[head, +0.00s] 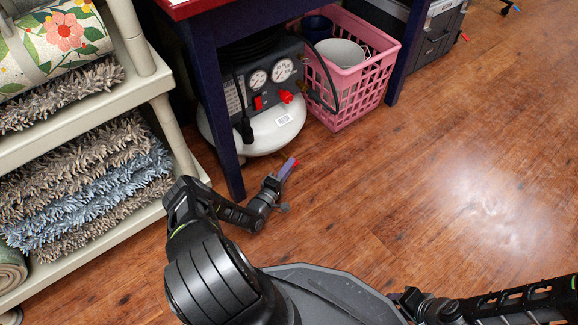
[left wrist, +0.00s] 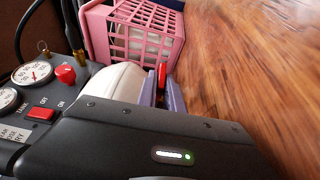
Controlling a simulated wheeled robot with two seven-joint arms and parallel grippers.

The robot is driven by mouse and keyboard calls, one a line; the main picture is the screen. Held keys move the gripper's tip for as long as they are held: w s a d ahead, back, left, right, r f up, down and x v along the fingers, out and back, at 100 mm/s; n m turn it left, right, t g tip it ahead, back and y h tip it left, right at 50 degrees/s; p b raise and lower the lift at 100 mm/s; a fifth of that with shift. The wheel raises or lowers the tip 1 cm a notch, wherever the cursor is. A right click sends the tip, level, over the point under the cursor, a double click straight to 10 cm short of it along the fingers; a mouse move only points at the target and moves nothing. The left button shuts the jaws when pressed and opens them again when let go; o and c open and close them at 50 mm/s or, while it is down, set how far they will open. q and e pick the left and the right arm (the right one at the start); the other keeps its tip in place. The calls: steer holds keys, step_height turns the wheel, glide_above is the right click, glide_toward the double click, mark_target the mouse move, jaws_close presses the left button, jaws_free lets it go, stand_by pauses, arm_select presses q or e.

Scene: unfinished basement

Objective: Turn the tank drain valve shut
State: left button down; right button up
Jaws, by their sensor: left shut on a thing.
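The compressor's white tank (head: 270,128) stands on the floor under the dark blue table; its pale side also shows in the left wrist view (left wrist: 115,82). My left gripper (head: 288,169) is low by the floor, just in front of the tank. In the left wrist view its purple fingers (left wrist: 162,92) are shut on a slim red handle (left wrist: 162,72), which I take for the drain valve. The valve's body and its join to the tank are hidden. My right gripper (head: 399,298) shows only in part at the bottom of the head view; its jaws cannot be made out.
A pink basket (head: 350,92) with a bucket stands right of the compressor. A table leg (head: 218,115) rises left of my left gripper. A shelf (head: 150,85) with rolled rugs is at the left.

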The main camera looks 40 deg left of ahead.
arm_select(q)
steer(key=shift+a, duration=0.1)
steer(key=c, duration=1.5)
jaws_free()
steer(key=s, duration=0.2)
steer(key=s+p, duration=0.1)
steer(key=s, duration=0.1)
steer(key=s+p, duration=0.1)
steer(key=s, duration=0.1)
steer(key=shift+s+d, duration=0.35)
steer(key=shift+s+d+f, duration=0.1)
steer(key=shift+s, duration=0.4)
